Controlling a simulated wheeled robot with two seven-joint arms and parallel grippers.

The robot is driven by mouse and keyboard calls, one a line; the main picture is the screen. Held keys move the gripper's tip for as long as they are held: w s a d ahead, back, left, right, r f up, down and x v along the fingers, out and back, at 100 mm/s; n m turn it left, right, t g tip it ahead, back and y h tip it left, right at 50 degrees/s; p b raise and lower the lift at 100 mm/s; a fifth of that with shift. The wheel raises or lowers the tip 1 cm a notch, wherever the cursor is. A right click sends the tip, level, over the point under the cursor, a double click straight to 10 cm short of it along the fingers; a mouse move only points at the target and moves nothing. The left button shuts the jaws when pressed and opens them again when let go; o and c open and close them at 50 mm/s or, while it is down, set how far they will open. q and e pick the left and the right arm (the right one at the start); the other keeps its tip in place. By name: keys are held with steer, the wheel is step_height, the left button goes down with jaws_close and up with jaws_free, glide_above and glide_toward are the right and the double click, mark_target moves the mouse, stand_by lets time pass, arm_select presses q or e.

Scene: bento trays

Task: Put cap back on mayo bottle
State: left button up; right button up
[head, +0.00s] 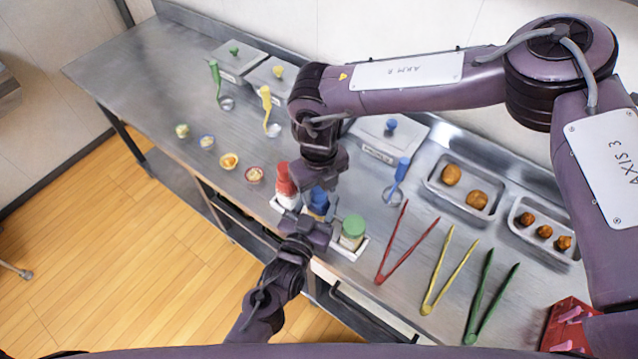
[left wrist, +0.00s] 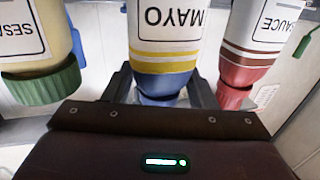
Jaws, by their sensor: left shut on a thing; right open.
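The mayo bottle (left wrist: 166,28) has a white label with yellow and blue bands and shows upside down in the left wrist view. Its blue top end (left wrist: 160,88) lies between my left fingers, which are shut on the bottle. In the head view its blue part (head: 318,203) shows between my two grippers. My left gripper (head: 311,226) reaches it from the front. My right gripper (head: 320,186) is open, pointing down just above and behind the blue top. The grippers hide much of the bottle; I cannot tell whether the cap is separate from it.
A red-capped sauce bottle (head: 284,180) and a green-capped sesame bottle (head: 353,232) flank the mayo in a white tray (head: 345,250) at the table's front edge. Red tongs (head: 393,245), yellow tongs and green tongs lie to the right. Small cups stand to the left.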

steer(key=c, duration=1)
steer(key=o, duration=1.1)
step_height(320, 180, up, 12)
steer(key=shift+r, duration=0.1)
arm_select(q)
steer(key=o, duration=1.5)
